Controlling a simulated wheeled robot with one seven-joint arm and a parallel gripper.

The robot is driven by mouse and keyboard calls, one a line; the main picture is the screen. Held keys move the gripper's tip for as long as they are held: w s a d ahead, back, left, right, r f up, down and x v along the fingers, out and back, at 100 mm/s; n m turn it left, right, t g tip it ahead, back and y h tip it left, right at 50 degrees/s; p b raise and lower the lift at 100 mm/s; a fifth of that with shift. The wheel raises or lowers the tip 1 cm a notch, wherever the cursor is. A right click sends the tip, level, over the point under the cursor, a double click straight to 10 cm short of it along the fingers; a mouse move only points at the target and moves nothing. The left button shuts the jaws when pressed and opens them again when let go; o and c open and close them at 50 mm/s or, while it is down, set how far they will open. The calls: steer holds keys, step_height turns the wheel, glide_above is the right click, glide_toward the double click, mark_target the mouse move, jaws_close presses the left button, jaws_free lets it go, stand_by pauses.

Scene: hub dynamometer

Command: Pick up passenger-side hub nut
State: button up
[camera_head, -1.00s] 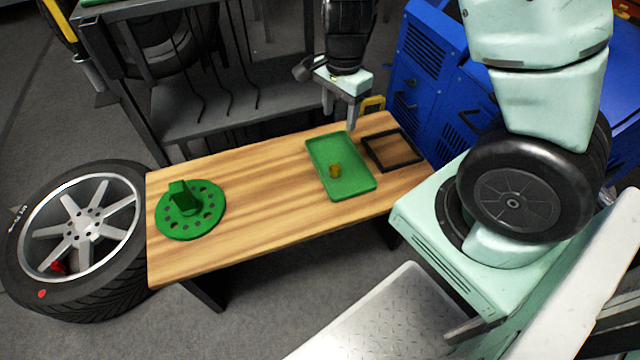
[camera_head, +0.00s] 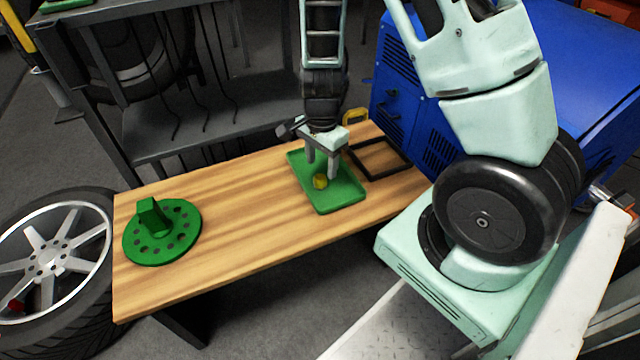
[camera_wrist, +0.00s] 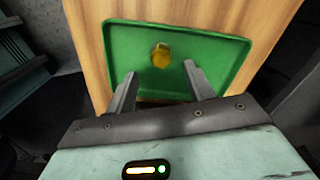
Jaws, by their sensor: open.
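A small yellow-brass hub nut (camera_head: 320,181) lies in the green tray (camera_head: 345,198) on the wooden table. In the wrist view the nut (camera_wrist: 161,55) sits near the upper middle of the tray (camera_wrist: 228,62), beyond the fingertips and roughly midway between them. My gripper (camera_head: 321,168) is open and empty, pointing down over the tray close to the nut. In the wrist view both fingers of my gripper (camera_wrist: 160,72) show apart with the nut clear of them. Whether this nut is the passenger-side one cannot be told from any mark.
A black square frame (camera_head: 379,158) lies on the table right of the tray. A green disc with holes and an upright block (camera_head: 162,232) stands at the table's left end. A wheel (camera_head: 50,258) is beside that end. A blue cabinet (camera_head: 395,95) stands behind at right. The middle tabletop is clear.

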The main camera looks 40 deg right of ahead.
mark_target(320, 177)
step_height(320, 177, down, 5)
steer(key=b, duration=0.3)
steer(key=shift+w+a+r, duration=0.1)
jaws_close()
steer(key=shift+r, duration=0.1)
